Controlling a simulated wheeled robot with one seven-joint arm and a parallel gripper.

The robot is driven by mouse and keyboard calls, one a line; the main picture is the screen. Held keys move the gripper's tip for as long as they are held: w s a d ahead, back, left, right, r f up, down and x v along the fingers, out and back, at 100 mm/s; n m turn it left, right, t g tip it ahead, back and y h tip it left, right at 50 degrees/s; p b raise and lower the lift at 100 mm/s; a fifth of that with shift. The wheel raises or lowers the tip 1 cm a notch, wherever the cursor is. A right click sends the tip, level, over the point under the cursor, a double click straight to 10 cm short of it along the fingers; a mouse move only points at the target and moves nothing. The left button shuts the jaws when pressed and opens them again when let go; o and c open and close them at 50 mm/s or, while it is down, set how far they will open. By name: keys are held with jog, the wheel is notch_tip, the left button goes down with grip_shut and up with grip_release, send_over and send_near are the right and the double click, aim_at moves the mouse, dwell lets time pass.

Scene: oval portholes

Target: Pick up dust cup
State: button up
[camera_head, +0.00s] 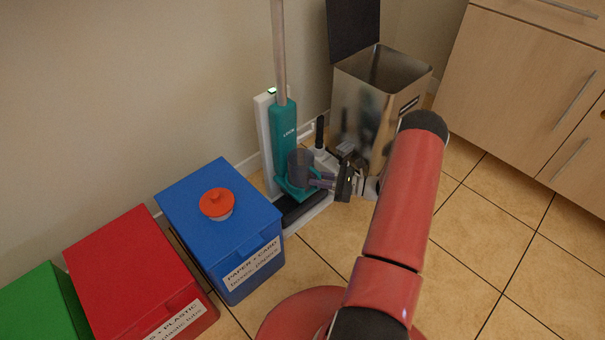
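The dust cup (299,165) is a dark, see-through grey cup on the front of a teal upright vacuum (284,128), low above its foot. The vacuum stands upright in a white dock (264,138) against the wall. My gripper (318,180) comes in from the right, its fingers pointing left at the cup's right side. The fingertips overlap the cup's right side, where a handle may be. At this size I cannot tell whether they touch it or are closed around anything.
An open metal bin (363,112) stands behind my gripper. Wooden cabinets (525,80) are at right. Tiled floor (490,250) is clear at right.

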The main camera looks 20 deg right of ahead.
grip_shut()
jog(key=shift+r, duration=0.15)
